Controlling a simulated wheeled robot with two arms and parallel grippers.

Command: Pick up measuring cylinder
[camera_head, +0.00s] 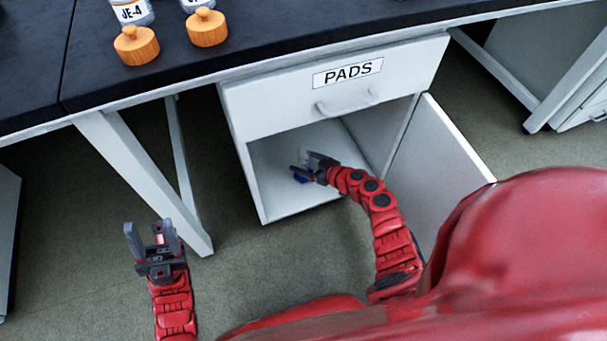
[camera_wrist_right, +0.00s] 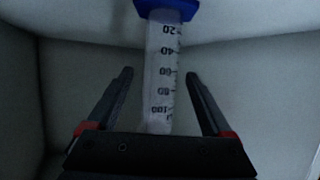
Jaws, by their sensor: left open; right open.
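The measuring cylinder (camera_wrist_right: 162,75) is clear with a dark scale and a blue base (camera_wrist_right: 168,8). In the right wrist view it lies between the two open fingers of my right gripper (camera_wrist_right: 158,80), and I cannot tell whether they touch it. My left gripper (camera_head: 150,236) is open and empty above the floor, left of the cabinet.
The cabinet (camera_head: 258,193) has a drawer labelled PADS (camera_head: 340,80) above the compartment and an open door (camera_head: 437,165) at its right. The black bench top (camera_head: 270,45) holds two orange knobbed objects (camera_head: 136,45) and bottles. A table leg (camera_head: 140,180) stands left of the cabinet.

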